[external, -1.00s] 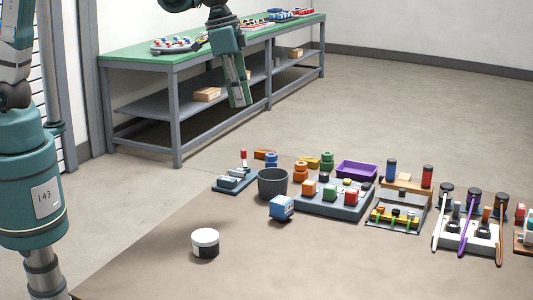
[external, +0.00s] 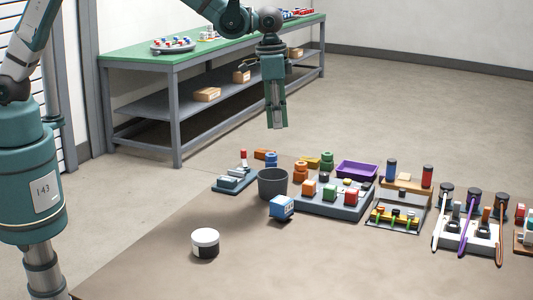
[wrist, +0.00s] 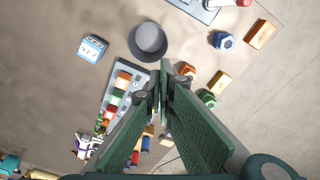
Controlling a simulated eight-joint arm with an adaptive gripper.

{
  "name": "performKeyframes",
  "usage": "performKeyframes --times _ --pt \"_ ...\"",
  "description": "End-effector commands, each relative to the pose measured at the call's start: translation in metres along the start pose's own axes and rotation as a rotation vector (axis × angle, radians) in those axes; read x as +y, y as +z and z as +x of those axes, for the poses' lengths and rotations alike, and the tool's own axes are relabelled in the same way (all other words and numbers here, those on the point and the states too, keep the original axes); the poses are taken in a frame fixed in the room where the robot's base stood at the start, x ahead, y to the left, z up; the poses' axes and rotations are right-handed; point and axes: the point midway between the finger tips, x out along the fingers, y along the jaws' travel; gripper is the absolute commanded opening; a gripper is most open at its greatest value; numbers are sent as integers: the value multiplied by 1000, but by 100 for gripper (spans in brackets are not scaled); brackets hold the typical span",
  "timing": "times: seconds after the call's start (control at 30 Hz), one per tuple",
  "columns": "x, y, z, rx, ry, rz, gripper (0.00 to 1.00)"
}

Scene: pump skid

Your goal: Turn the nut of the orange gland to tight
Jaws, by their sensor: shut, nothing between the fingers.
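A stepped orange piece that looks like the orange gland (external: 300,171) stands upright behind the grey base plate, between the bin and a green piece of like shape (external: 327,161). In the wrist view the orange gland (wrist: 187,70) shows just right of the fingertips, partly hidden by them. Whether its nut is loose or tight cannot be told. My gripper (external: 278,126) is shut and empty. It points down in the air above and behind the objects, apart from the gland. In the wrist view its fingers (wrist: 160,85) meet near the middle.
A grey bin (external: 272,184) stands left of the gland. The grey base plate (external: 334,206) with coloured blocks lies in front. A blue gland (wrist: 222,41) and a purple tray (external: 357,170) are nearby. The table's front left is mostly clear around a white-lidded jar (external: 205,242).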

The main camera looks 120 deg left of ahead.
Motion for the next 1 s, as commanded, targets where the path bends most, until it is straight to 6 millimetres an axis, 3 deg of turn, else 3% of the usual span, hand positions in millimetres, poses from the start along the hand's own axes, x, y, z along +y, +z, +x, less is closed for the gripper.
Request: performKeyframes --times 0.6,1.0 --pt "-56 -37 74 -74 -4 -64 0" --pt "-66 -41 88 -87 -4 -74 0"
